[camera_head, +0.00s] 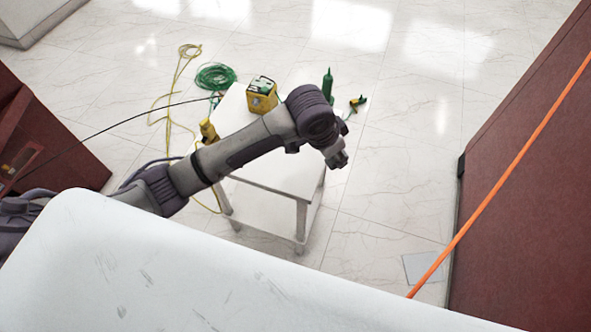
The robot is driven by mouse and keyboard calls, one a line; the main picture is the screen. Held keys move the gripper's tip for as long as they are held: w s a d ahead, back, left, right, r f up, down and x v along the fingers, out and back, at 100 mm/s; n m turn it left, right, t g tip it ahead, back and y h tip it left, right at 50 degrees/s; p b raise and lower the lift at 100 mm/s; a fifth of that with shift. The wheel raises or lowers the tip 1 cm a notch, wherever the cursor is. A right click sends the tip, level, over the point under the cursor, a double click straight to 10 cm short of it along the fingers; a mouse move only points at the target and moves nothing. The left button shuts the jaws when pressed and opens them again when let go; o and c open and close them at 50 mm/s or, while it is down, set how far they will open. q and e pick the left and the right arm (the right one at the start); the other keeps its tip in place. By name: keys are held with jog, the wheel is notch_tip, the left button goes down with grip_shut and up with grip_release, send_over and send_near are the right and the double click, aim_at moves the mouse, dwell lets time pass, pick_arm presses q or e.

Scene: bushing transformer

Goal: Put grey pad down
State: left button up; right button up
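A flat, light grey square (424,268), possibly the grey pad, lies on the floor at the lower right, partly behind the orange strip. My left arm comes in from the left and reaches over the small white table (275,172). My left gripper (340,160) is at the arm's end, past the table's right edge and well above and left of the grey square in the picture. Its fingers are small and partly hidden by the wrist, so I cannot tell whether they are open or hold anything. My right gripper is not in view.
On the table are a yellow device (262,95) and a smaller yellow tool (208,130). A green bottle (327,85) and a green-yellow clamp (357,102) show behind my wrist. Cables (215,77) lie behind. An orange strip (500,182) crosses by the dark red cabinet (535,220).

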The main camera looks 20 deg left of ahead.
pick_arm(q)
jog(key=shift+w+d+r+m, duration=0.2)
jog(key=shift+w+d+m, duration=0.1)
jog(key=shift+w+d, duration=0.25)
jog(key=shift+w, duration=0.1)
jog(key=a+f, duration=0.2)
jog(key=a, duration=0.1)
jog(key=a+f, duration=0.2)
jog(key=a, duration=0.2)
jog(key=a+f+p, duration=0.1)
jog(key=a+f, duration=0.1)
jog(key=a, duration=0.2)
jog(key=shift+a+f, duration=0.15)
jog(key=shift+f, duration=0.15)
notch_tip(320, 180, down, 3)
jog(key=shift+f, duration=0.55)
jog(key=shift+f, duration=0.1)
jog(key=o, duration=0.7)
jog(key=shift+c, duration=0.2)
jog(key=o, duration=0.4)
jog(key=shift+c, duration=0.2)
